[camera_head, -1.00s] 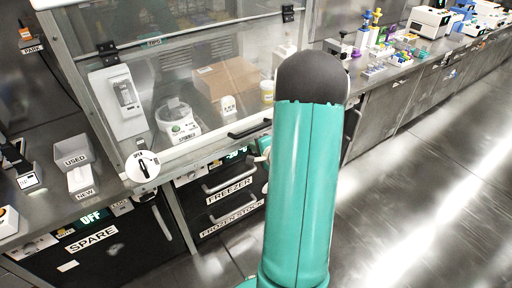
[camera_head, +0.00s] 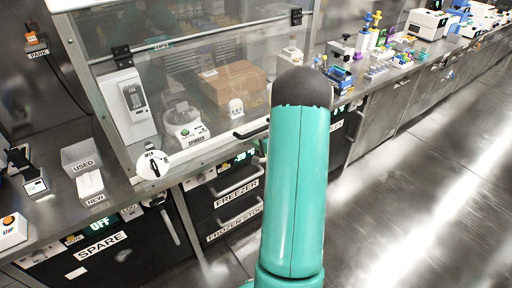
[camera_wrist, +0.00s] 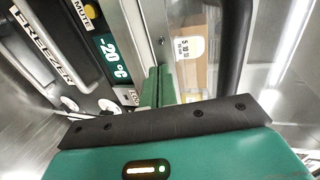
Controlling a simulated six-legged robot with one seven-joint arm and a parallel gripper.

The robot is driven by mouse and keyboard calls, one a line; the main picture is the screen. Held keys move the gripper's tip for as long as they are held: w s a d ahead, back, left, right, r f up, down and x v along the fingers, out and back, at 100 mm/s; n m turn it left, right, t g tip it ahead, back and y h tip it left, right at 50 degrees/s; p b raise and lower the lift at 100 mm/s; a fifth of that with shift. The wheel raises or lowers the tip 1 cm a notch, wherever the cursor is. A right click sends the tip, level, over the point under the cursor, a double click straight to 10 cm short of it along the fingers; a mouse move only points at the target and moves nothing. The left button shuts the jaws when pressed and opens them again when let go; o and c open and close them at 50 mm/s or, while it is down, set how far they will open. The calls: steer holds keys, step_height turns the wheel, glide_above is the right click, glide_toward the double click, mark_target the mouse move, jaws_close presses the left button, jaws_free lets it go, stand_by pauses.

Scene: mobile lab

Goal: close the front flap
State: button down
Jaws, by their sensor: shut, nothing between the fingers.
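The front flap (camera_head: 215,62) is a clear panel on the cabinet, hung from two black hinges at its top. It hangs down over the cabinet front, with a dark handle (camera_head: 252,130) at its lower right. I cannot tell whether a gap is left at its bottom edge. A white round dial (camera_head: 153,164) marked OPEN sits at the lower left corner. My gripper (camera_wrist: 157,86) is shut and empty in the wrist view, between the freezer display and a dark bar that looks like the handle. Contact is unclear. In the head view my arm hides the gripper.
Inside the cabinet are a spinner (camera_head: 184,125) and a cardboard box (camera_head: 232,82). Freezer drawers (camera_head: 237,185) lie below. USED and NEW trays (camera_head: 82,158) stand at left, lab items along the right counter. The floor at right is clear.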

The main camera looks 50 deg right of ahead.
steer(key=x, duration=0.7)
steer(key=shift+w, duration=0.3)
steer(key=shift+s+d, duration=0.1)
